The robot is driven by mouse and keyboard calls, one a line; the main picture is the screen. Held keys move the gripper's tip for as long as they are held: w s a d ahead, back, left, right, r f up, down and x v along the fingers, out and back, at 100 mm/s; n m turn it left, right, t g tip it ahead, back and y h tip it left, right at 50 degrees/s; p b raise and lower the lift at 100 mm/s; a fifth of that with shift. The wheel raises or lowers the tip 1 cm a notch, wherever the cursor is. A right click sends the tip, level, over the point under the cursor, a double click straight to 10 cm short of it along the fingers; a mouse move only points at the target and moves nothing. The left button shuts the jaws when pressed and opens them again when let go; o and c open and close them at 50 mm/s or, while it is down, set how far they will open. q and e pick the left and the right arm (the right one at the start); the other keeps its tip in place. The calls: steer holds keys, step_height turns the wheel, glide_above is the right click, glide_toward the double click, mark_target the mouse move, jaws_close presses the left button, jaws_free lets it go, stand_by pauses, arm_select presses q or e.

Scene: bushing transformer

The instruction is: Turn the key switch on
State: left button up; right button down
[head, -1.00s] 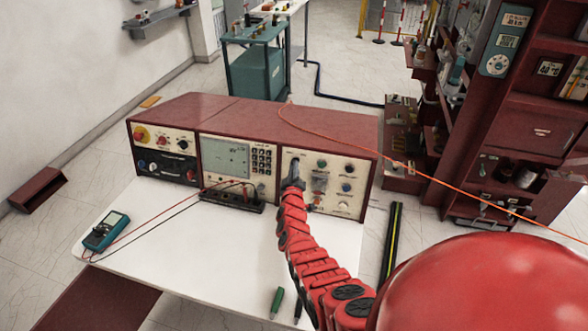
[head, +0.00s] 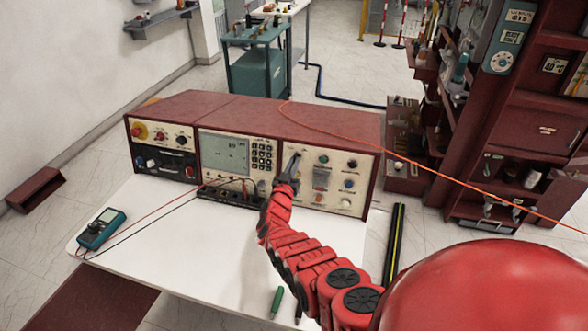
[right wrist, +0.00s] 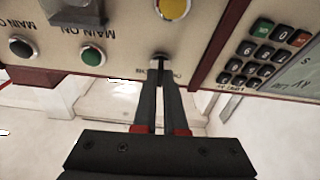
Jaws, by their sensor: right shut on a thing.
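The key switch (right wrist: 160,56) is on the cream front panel of the red console, at the top left of its right-hand section. It shows in the right wrist view with small lettering on both sides. My right gripper (right wrist: 160,66) is shut on the key, with its two dark fingertips at the switch. In the head view my right gripper (head: 295,157) reaches up to the panel and hides most of the switch. The key's exact angle is hard to tell. My left gripper is not in view.
The red console (head: 330,123) stands on a white table (head: 170,240). Near the switch are a green button (right wrist: 92,55), a black button (right wrist: 20,47) and a keypad (right wrist: 262,53). A multimeter (head: 103,228) lies at the left. An orange cable (head: 400,168) crosses the console top.

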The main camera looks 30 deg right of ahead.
steer(key=shift+w+a+r+m+g+h+b, duration=0.1)
steer(key=shift+m+g+h+b, duration=0.2)
steer(key=shift+m+g+b, duration=1.15)
steer(key=shift+w+f+m+g+h+b, duration=0.1)
steer(key=shift+m+h+b, duration=0.3)
steer(key=shift+m, duration=2.2)
steer(key=shift+w+a+r+m+g+h+b, duration=0.15)
steer(key=shift+m+g+b, duration=0.75)
steer(key=shift+m, duration=1.15)
steer(key=shift+s+d, duration=0.1)
steer(key=c, duration=1)
jaws_free()
